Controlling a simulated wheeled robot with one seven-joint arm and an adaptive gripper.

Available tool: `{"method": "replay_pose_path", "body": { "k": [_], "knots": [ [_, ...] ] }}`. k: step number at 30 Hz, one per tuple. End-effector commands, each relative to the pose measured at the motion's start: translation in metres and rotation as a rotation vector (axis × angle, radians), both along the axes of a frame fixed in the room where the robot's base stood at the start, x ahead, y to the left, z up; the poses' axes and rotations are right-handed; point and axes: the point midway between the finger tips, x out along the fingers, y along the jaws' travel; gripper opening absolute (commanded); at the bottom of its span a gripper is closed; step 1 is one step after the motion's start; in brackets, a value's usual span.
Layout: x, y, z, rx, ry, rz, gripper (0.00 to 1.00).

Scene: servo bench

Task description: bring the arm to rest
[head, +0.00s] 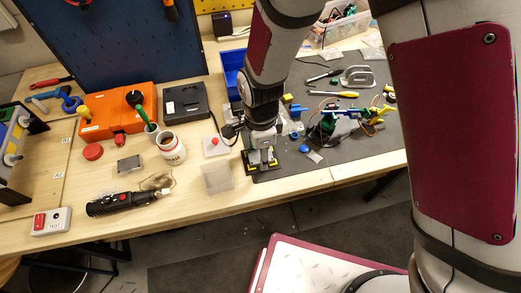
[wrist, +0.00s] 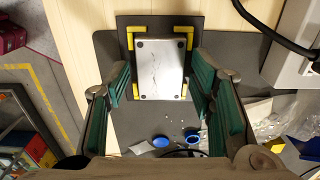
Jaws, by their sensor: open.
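My gripper (head: 262,140) hangs from my arm near the front edge of the bench, at the left end of the grey mat. In the wrist view my gripper (wrist: 161,75) is open, with its teal finger pads wide apart. Beyond and between the pads is a silver rectangular box (wrist: 160,70) with dark corner screws. It sits in a black holder (wrist: 125,25) with yellow corner brackets. The holder also shows below my gripper in the head view (head: 249,170). No contact between the pads and the box can be made out.
A clear block (head: 216,178) and a red-button box (head: 214,146) stand left of my gripper. Wired servo parts (head: 340,122) and screwdrivers are to the right. Blue caps (wrist: 160,142) lie near the holder.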

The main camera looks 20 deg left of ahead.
Motion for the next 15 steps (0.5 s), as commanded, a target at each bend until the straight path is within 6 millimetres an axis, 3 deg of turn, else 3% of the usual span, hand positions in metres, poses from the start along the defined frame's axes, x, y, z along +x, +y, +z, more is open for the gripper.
{"method": "replay_pose_path", "body": {
  "k": [15],
  "knots": [
    [-0.001,0.0,0.031,0.001,-0.001,-0.001,0.5]
  ]
}}
